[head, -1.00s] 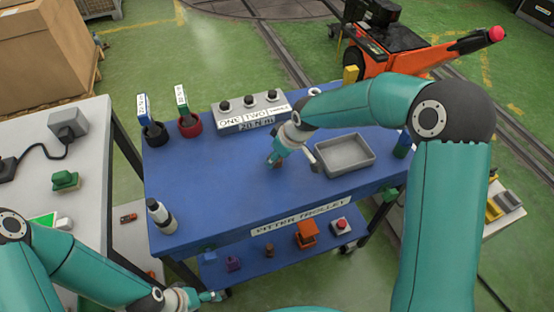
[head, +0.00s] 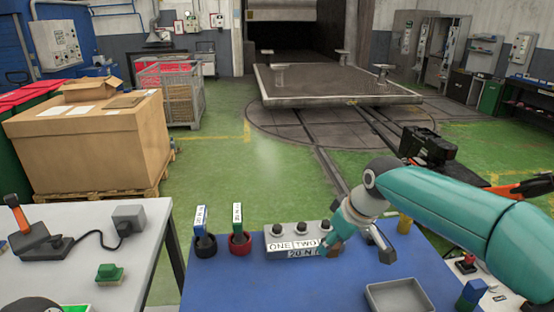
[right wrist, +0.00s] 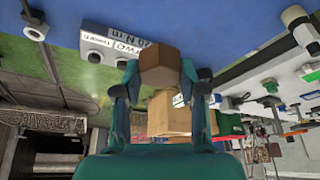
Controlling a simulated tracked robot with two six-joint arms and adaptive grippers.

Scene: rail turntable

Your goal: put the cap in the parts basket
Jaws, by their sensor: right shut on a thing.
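My right gripper (head: 328,248) is shut on a brown six-sided cap (right wrist: 160,66), which shows between its two fingers in the right wrist view. In the head view the cap is hard to make out. The gripper is over the blue trolley top, in front of the right end of a switch box in the picture. A grey open tray (head: 395,300), which looks like the parts basket, lies on the trolley to the right of and nearer than the gripper. The frame's bottom edge cuts the tray, and its visible inside is empty. My left gripper is out of view.
The grey switch box (head: 290,240) has several black knobs. Tools stand in a black cup (head: 205,246) and a red cup (head: 240,244). A grey table (head: 60,275) stands at the left. The middle of the blue trolley top (head: 270,285) is clear.

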